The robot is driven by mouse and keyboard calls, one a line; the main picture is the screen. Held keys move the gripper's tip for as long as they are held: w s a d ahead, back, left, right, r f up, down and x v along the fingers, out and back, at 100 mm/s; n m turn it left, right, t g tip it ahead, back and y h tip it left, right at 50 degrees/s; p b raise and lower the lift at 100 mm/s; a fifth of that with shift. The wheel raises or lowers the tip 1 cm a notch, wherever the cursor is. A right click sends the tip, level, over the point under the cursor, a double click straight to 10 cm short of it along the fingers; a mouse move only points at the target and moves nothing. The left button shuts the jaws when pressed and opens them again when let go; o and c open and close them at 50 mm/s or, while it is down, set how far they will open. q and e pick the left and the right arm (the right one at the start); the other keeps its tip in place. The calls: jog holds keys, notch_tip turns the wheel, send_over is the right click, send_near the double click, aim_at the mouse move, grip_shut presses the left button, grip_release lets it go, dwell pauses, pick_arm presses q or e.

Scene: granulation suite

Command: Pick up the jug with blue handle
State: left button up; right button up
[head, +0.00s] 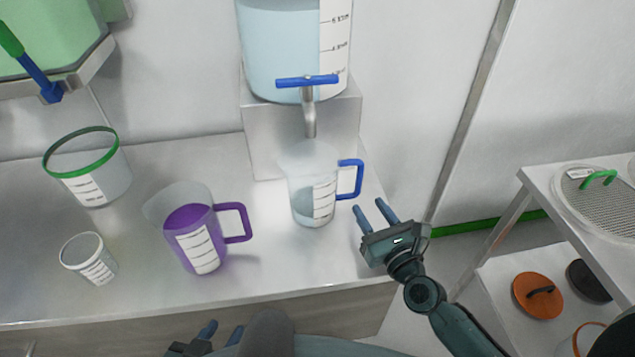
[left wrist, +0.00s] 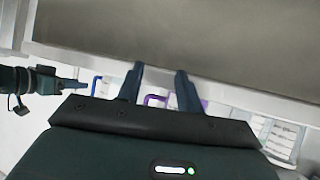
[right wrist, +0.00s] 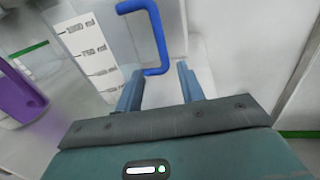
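The clear jug with blue handle (head: 312,196) stands upright on the counter under the blue-levered tap, its handle on the right side. It also shows in the right wrist view (right wrist: 92,50), with the blue handle (right wrist: 158,45) ahead of the fingers. My right gripper (head: 369,212) is open and empty, just right of and below the handle, apart from it. In the right wrist view (right wrist: 160,90) the handle's lower end appears between the fingertips; contact is not clear. My left gripper (head: 222,330) is open and empty, low in front of the counter; it also shows in the left wrist view (left wrist: 160,75).
A purple-handled jug (head: 195,235), a small beaker (head: 90,258) and a green-rimmed container (head: 92,170) stand on the counter to the left. A water tank (head: 280,45) with a tap (head: 308,110) is above the jug. A shelf (head: 540,195) stands right.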

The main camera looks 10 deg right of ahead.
aim_at(360, 187)
jog(key=x, duration=0.9)
jog(key=shift+w+d+r+p, duration=0.15)
jog(key=shift+w+r+p, duration=0.05)
jog(key=shift+w+p, duration=0.2)
grip_shut()
